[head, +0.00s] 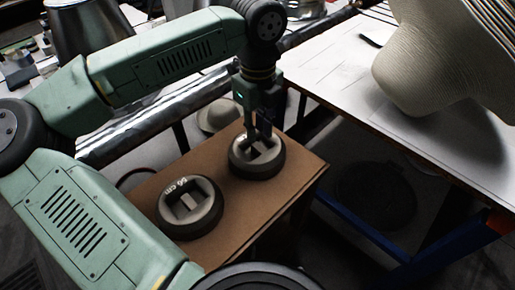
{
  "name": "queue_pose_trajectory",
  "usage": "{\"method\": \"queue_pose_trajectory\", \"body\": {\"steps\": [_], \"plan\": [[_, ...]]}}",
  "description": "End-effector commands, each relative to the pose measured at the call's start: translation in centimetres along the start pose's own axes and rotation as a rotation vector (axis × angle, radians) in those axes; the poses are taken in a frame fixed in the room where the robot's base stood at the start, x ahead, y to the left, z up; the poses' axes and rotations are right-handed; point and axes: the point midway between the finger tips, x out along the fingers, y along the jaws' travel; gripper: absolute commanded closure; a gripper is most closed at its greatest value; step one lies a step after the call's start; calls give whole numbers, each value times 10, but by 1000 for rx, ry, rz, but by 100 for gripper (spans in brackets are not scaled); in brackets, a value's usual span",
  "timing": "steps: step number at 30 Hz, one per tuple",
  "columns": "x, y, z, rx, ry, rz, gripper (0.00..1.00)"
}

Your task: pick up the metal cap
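My gripper (259,132) points down at the far round block (262,172) on a brown wooden box. Its fingertips are over or inside that block's cut-out; whether they touch it is unclear. The finger gap is small and dark, so I cannot tell if it is open or shut. A similar round block (188,208), marked "56 cm", lies nearer on the same box. Both have dark sides and a pale top with a cut-out. I cannot tell for certain which thing is the metal cap.
The brown box (300,168) has bare top around the blocks. A white-topped table (330,65) with a large pale hat form (440,60) stands at right. A pale rounded object (218,116) lies behind the box. A metal vessel (90,28) stands at upper left.

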Motion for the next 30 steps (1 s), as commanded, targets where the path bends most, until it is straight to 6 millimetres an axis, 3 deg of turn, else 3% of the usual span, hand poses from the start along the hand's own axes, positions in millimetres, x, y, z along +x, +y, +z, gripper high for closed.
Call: {"method": "queue_pose_trajectory", "body": {"steps": [7, 15, 23, 30], "plan": [[19, 0, 0, 3, 3, -1, 80], [57, 1, 0, 3, 2, -2, 80], [62, 1, 1, 3, 0, -3, 80], [62, 1, 1, 3, 0, -3, 95]]}}
